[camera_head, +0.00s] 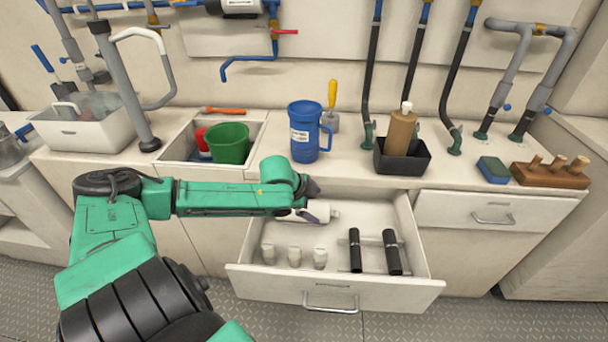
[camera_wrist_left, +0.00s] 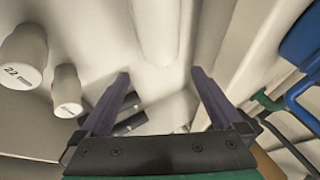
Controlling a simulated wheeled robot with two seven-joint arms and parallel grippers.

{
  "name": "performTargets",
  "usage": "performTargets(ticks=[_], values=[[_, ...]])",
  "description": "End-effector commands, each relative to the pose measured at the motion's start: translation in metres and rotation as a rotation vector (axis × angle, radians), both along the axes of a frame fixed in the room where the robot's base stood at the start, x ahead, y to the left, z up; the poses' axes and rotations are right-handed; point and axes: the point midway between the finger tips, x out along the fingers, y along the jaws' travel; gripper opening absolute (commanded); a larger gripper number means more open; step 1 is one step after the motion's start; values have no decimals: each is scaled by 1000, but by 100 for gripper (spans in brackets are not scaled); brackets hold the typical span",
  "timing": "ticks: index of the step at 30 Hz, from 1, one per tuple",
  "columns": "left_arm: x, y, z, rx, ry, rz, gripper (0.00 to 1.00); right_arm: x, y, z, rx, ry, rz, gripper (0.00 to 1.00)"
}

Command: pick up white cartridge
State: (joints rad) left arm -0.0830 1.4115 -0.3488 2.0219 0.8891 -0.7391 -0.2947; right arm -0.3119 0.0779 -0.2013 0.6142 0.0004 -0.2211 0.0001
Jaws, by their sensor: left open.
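The white cartridge (camera_head: 326,210) lies in the back part of the open drawer (camera_head: 421,237); my gripper covers part of it. In the left wrist view the white cartridge (camera_wrist_left: 156,28) extends from the top edge down toward the gap between the fingers. My left gripper (camera_head: 316,202) reaches in from the left over the drawer at the cartridge. Its dark purple fingers (camera_wrist_left: 160,73) are spread apart, with nothing clamped between them. Whether a finger touches the cartridge cannot be told. My right gripper is in neither view.
The drawer also holds small white pieces (camera_head: 294,256) at front left and black cylinders (camera_head: 355,250) at front right. On the counter stand a blue jug (camera_head: 305,138), a green bucket (camera_head: 229,145) in a recess, and a brown bottle (camera_head: 399,133) in a black bin.

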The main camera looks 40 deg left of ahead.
Motion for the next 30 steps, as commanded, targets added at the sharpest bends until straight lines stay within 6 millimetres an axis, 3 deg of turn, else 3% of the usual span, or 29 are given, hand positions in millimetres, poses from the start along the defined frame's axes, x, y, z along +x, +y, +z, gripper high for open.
performTargets(ticks=[2,15,23,29,30], values=[[10,-2,-16,-7,-4,4,100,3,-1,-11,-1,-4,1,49],[47,-3,-73,0,1,1,100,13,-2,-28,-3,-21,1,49],[50,-3,-76,4,4,-2,100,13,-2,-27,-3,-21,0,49],[50,-3,-77,4,4,-1,24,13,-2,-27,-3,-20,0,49],[50,-3,-76,4,4,-1,24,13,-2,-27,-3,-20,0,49]])
